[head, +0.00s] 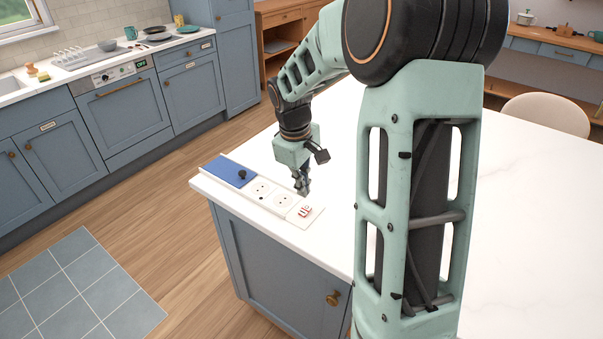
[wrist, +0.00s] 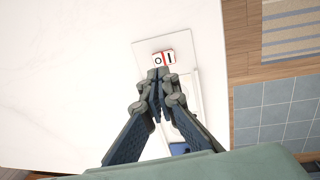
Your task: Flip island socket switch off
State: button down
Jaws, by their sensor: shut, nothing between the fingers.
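My gripper (head: 302,192) points down above the strip, just behind the switch in the head view. In the wrist view its fingers (wrist: 157,77) are shut and empty, with the tips close to the switch. I cannot tell whether they touch it.
The island top (head: 520,205) is clear to the right. A black knob (head: 242,174) stands on the blue section. A cream chair (head: 547,113) is behind the island. Blue counters (head: 120,105) with an oven line the left wall, across the wooden floor.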

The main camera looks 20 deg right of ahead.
aim_at(303, 212)
jog(key=f, duration=0.5)
jog(key=shift+w+d+f, duration=0.25)
jog(key=shift+d+f, duration=0.05)
jog(key=shift+d, duration=0.1)
jog(key=shift+r+p, duration=0.1)
jog(key=shift+p, duration=0.35)
jog(key=shift+w+d+g+y+p, duration=0.1)
jog(key=shift+d+g+y+p, duration=0.2)
jog(key=shift+p, duration=0.85)
jog(key=shift+a+f+b, duration=0.1)
jog(key=shift+f+b, duration=0.2)
jog(key=shift+f, duration=0.15)
jog(key=shift+a, duration=0.1)
jog(key=shift+s+a, duration=0.5)
jog(key=shift+a, duration=0.15)
